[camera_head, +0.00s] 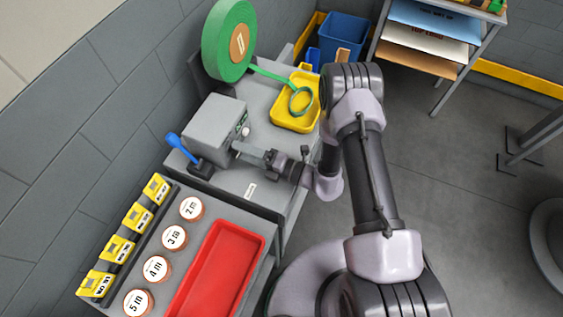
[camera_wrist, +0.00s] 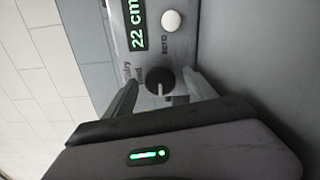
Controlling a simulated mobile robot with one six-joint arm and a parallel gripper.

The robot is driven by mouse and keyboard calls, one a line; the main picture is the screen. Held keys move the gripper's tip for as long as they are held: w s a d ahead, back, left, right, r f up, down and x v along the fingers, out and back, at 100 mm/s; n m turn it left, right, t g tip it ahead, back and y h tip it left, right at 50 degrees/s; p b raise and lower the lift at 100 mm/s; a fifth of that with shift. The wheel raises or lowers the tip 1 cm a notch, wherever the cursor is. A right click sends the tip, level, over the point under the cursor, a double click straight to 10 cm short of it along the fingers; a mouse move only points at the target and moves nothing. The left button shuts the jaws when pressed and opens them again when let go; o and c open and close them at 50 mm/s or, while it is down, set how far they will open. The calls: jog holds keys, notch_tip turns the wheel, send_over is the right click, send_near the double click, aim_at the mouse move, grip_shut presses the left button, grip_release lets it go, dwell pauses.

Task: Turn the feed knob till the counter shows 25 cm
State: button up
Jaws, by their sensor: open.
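The grey feed machine (camera_head: 208,128) stands on the bench, with its small counter (camera_head: 241,122) on the side facing my arm. In the wrist view the counter (camera_wrist: 138,24) reads 22 cm in green digits, close to the picture's top edge. The black feed knob (camera_wrist: 158,80) has a pale pointer line and sits below the white zero button (camera_wrist: 171,21). My gripper (camera_wrist: 161,84) is open, with one finger on each side of the knob. I cannot tell whether the fingers touch it. In the head view my gripper (camera_head: 240,148) is at the machine's front, and the knob is hidden.
A green strap roll (camera_head: 222,30) stands behind, its strap running to a yellow tray (camera_head: 280,118). A blue-handled lever (camera_head: 178,142) is left of my gripper. A red tray (camera_head: 250,240) and several labelled rolls (camera_head: 190,208) are in front. Open floor lies right.

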jog(key=p+v, duration=0.2)
jog(key=v, duration=1.5)
jog(key=shift+p, duration=0.3)
